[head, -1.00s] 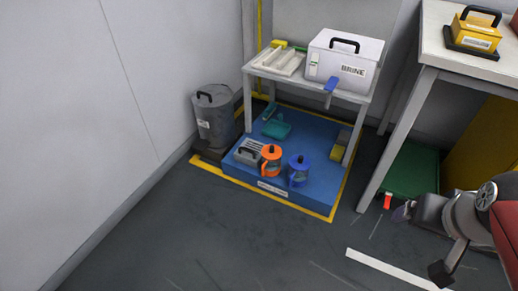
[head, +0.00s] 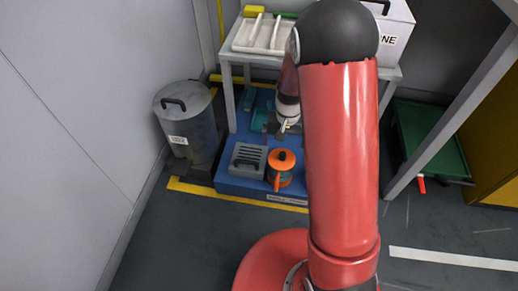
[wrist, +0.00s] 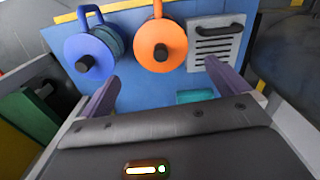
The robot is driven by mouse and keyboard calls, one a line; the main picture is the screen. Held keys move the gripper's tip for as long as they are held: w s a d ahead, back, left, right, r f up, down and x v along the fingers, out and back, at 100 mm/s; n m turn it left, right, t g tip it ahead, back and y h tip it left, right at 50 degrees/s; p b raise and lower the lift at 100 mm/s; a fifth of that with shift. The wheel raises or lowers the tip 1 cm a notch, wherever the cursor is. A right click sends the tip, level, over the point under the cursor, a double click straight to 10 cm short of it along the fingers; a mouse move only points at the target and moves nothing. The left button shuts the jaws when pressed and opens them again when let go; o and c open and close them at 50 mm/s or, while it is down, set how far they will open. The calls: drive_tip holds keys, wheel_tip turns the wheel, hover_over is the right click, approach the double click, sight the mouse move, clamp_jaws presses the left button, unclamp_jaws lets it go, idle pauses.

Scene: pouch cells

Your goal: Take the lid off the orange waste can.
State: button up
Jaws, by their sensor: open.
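The orange waste can (head: 280,178) is a small can with a side handle on the blue platform; its orange lid (head: 275,157) is on top with a black knob. In the wrist view the orange lid (wrist: 150,36) and its knob (wrist: 161,52) show upper middle, ahead of the fingers. My gripper (head: 284,128) is behind the can in the head view, apart from it. In the wrist view my gripper (wrist: 161,70) is open with two purple-grey fingers, nothing between them.
A blue lidded can (wrist: 92,48) stands beside the orange one, hidden by my arm in the head view. A grey slotted box (head: 248,160) is on its other side. A white table (head: 228,75) stands over the platform; a grey bin (head: 190,125) is left.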

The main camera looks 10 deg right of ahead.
sight(282, 154)
wheel_tip(282, 154, down, 8)
drive_tip(key=shift+s+a+b, duration=0.1)
drive_tip(key=shift+b, duration=0.75)
drive_tip(key=shift+c, duration=0.3)
drive_tip(key=c, duration=0.7)
